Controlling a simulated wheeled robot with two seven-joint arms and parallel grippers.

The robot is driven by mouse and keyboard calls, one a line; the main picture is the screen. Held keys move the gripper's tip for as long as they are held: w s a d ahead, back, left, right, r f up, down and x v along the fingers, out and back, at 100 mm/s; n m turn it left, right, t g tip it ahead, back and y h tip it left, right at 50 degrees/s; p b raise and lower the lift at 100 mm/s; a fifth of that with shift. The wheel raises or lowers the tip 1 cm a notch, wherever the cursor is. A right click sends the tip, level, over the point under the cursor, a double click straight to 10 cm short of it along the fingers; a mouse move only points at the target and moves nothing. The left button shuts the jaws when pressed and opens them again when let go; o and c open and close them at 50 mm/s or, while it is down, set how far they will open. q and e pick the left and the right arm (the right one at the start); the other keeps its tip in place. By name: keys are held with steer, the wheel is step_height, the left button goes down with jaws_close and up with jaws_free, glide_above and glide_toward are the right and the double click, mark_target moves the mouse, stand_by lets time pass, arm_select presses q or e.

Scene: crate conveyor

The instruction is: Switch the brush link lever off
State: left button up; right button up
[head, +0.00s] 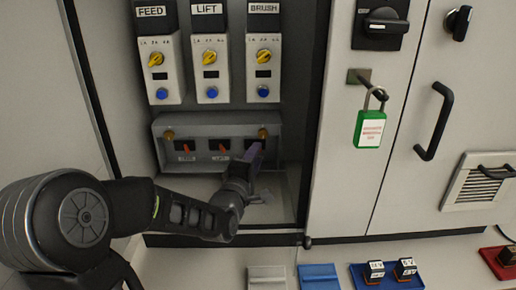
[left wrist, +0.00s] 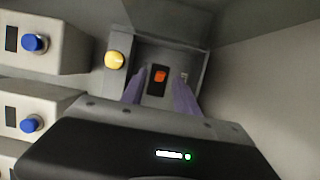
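The grey link panel (head: 200,128) sits low in the open cabinet bay, with small orange-red levers on dark plates. The rightmost lever, under the BRUSH column, is mostly hidden in the head view by my left gripper (head: 254,153). In the left wrist view an orange lever (left wrist: 159,76) on a black plate shows between the two purple fingers of my left gripper (left wrist: 160,95). The fingers are apart, one on each side of the lever. I cannot tell whether they touch it. My right gripper is not in view.
Above are the FEED (head: 165,70), LIFT (head: 210,70) and BRUSH (head: 264,70) units with yellow knobs and blue buttons. A yellow knob (left wrist: 115,60) sits close beside the lever. A green padlock (head: 369,129) hangs right of the bay. Trays (head: 318,277) lie below.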

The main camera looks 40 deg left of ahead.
arm_select(q)
steer(key=shift+x, duration=1.4)
steer(key=shift+c, duration=0.6)
jaws_close()
